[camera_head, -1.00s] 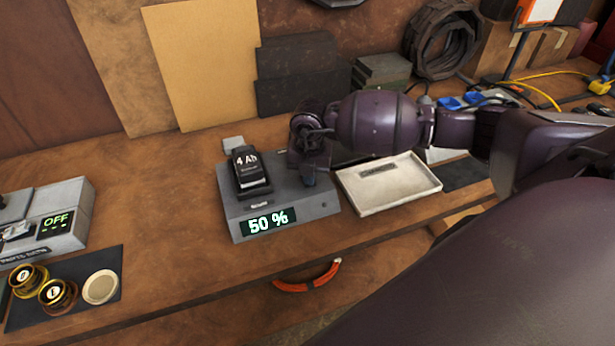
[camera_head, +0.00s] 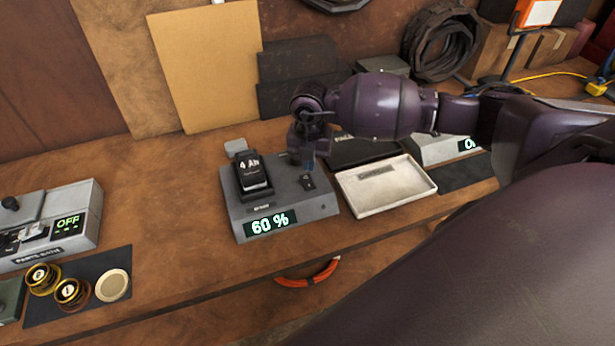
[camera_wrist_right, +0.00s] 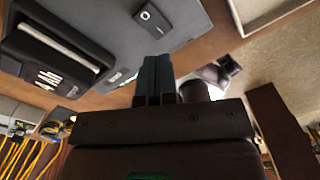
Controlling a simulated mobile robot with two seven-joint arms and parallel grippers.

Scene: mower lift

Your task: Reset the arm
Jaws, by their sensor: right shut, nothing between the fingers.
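My right arm comes in from the right in the head view. Its gripper (camera_head: 308,162) is shut and empty, pointing down above the back right part of a grey charger (camera_head: 285,205). In the right wrist view the two dark fingers (camera_wrist_right: 153,78) lie together. A black battery marked 4 Ah (camera_head: 252,174) sits upright in the charger. The charger's display (camera_head: 271,223) reads 60 %. A small dark switch (camera_head: 308,181) on the charger's top lies just below the gripper and also shows in the right wrist view (camera_wrist_right: 152,17). My left gripper is not in view.
A shallow white tray (camera_head: 385,205) stands right of the charger. A parts bath box (camera_head: 75,243) showing OFF is at the left. A dark mat (camera_head: 88,305) with brass cups and a disc lies in front. Bench between box and charger is clear.

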